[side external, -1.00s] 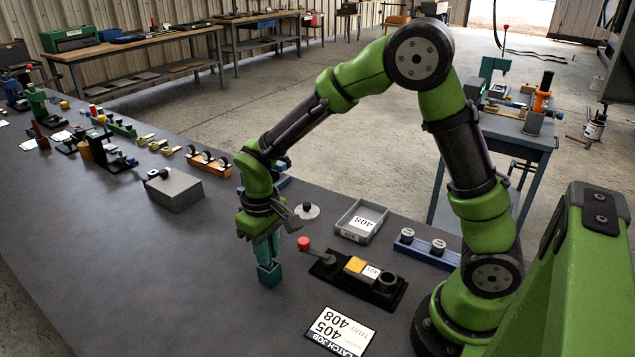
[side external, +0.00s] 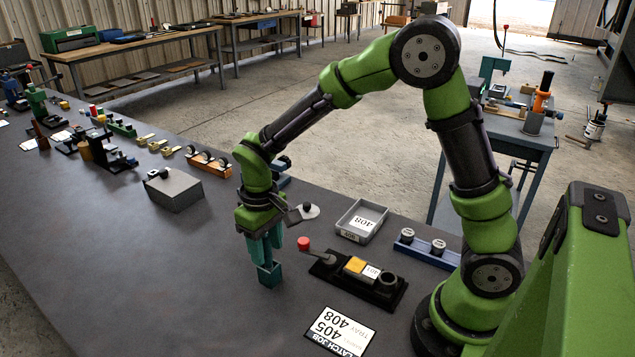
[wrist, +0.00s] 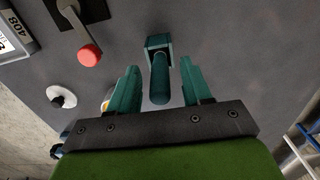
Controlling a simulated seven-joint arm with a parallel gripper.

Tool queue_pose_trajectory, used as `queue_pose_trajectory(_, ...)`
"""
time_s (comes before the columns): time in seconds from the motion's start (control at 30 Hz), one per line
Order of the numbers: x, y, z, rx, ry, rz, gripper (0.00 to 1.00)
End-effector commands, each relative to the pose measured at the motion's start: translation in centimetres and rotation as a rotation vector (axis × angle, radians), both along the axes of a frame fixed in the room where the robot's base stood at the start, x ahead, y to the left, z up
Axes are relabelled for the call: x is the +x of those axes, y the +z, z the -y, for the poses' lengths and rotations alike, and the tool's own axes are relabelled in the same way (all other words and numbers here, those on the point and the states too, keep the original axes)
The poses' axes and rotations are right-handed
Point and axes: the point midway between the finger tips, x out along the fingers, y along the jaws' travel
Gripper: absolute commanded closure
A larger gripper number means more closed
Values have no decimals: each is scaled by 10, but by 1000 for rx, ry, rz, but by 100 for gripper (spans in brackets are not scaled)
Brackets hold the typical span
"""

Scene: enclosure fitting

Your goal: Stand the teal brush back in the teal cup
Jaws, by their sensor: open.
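The teal cup (side external: 269,276) stands on the dark bench below my gripper (side external: 266,252). In the wrist view the cup (wrist: 158,42) shows as a small square holder. The teal brush (wrist: 160,80) has its lower end in the cup, and its handle points up toward the wrist camera, roughly upright. My gripper is open, with one teal finger on each side of the handle and a visible gap on both sides. The brush's lower end is hidden inside the cup. In the side view the brush is hard to tell from the teal fingers.
A black fixture (side external: 357,278) with a red-knobbed lever stands just right of the cup. A grey tray (side external: 361,222) marked 408 and a blue rack (side external: 428,250) lie beyond it. A printed card (side external: 340,331) lies in front. The bench left of the cup is clear.

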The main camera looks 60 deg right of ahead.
Motion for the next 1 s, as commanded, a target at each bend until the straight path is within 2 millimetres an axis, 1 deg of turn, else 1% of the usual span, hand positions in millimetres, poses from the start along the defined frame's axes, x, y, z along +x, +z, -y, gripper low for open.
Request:
queue_pose_trajectory(0.03, 1, 11, 0, 2, 0, 6, 51)
queue_pose_trajectory(0.3, 3, 78, 0, 2, 0, 8, 51)
queue_pose_trajectory(0.4, 2, 101, 0, 1, 0, 7, 51)
queue_pose_trajectory(0.53, 3, 125, 0, 1, -1, 5, 51)
queue_pose_trajectory(0.6, 3, 135, 0, 2, -1, 4, 51)
queue_pose_trajectory(0.73, 3, 146, 0, 0, 0, 2, 51)
queue_pose_trajectory(1.0, 2, 150, 0, 1, 0, 0, 51)
